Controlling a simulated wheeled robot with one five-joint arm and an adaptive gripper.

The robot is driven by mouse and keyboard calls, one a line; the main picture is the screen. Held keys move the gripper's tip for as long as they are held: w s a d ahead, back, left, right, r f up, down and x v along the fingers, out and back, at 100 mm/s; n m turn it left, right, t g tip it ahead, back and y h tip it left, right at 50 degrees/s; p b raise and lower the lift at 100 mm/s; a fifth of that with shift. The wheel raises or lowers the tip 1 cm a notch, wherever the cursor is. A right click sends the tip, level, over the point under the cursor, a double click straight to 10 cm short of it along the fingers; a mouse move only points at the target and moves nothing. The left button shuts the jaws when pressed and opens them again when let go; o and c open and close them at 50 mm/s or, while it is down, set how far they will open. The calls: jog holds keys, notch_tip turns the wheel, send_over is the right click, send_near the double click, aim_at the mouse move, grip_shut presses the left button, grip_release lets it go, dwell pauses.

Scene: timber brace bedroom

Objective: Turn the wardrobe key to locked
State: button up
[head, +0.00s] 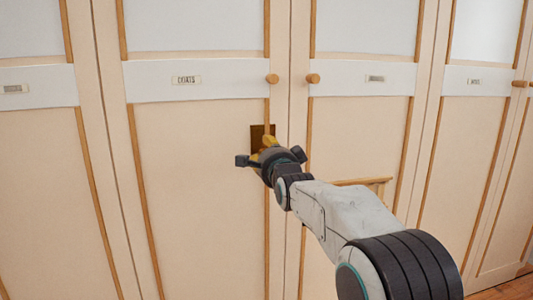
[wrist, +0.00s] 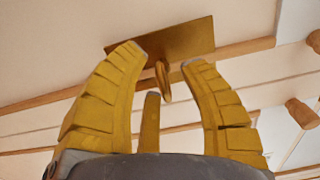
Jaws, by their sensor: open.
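The wardrobe (head: 200,200) is cream with wooden trim strips. On its door is a brass key plate (head: 257,131), partly hidden by my gripper in the head view. The plate also shows in the wrist view (wrist: 190,38). The brass key (wrist: 163,80) sticks out of the plate and is seen nearly edge-on in the wrist view. My gripper (wrist: 163,60) has its yellow fingers spread open. The key's head lies in the gap between the fingers, and I see no finger clearly touching it. In the head view the gripper (head: 268,142) is right at the plate.
Two round wooden knobs, a left one (head: 272,79) and a right one (head: 313,79), sit above the plate. A label reading "COATS" (head: 186,80) is on the same door. A small wooden piece (head: 365,183) stands behind my arm. Wooden floor (head: 505,289) shows at lower right.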

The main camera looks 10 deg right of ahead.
jog(key=s, duration=1.2)
dwell(0.3)
jog(key=s+r+n+g+p, duration=0.5)
jog(key=s+p, duration=0.6)
jog(key=p, duration=0.3)
jog(key=s+r+n+g+p, duration=0.4)
jog(key=s+n+p, duration=0.3)
jog(key=s+p, duration=0.3)
jog(key=s+r+n+g+p, duration=0.5)
jog(key=s+p, duration=0.6)
jog(key=p, duration=0.7)
jog(key=shift+s+r+n+g, duration=0.35)
jog(key=shift+r+n, duration=0.25)
jog(key=shift+r, duration=0.15)
